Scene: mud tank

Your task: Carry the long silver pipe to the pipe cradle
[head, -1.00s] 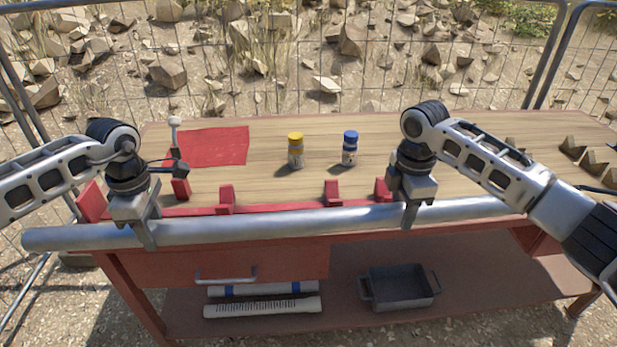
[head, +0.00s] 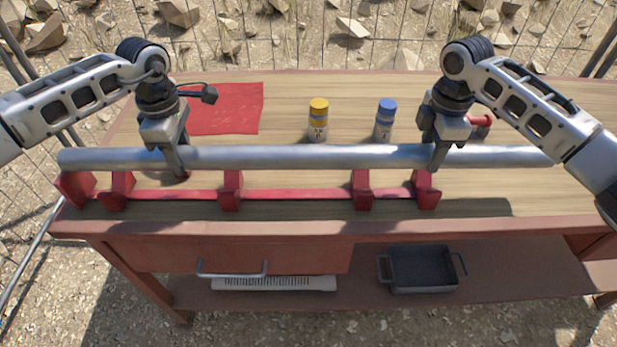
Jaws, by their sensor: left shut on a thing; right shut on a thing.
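The long silver pipe (head: 310,157) lies level across the head view, over the near part of the workbench. My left gripper (head: 176,160) is shut on it left of its middle. My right gripper (head: 438,156) is shut on it towards the right end. The red pipe cradle (head: 300,194), a rail with several upright posts, stands along the bench's front edge. The pipe's lower edge shows right at the tops of the posts; I cannot tell whether it touches them. The right end of the pipe reaches past the last post.
A yellow-capped bottle (head: 318,121) and a blue-capped bottle (head: 385,121) stand just behind the pipe. A red mat (head: 230,110) lies behind my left gripper. A red object (head: 481,122) is partly hidden behind my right gripper. A grey tray (head: 423,270) sits on the lower shelf.

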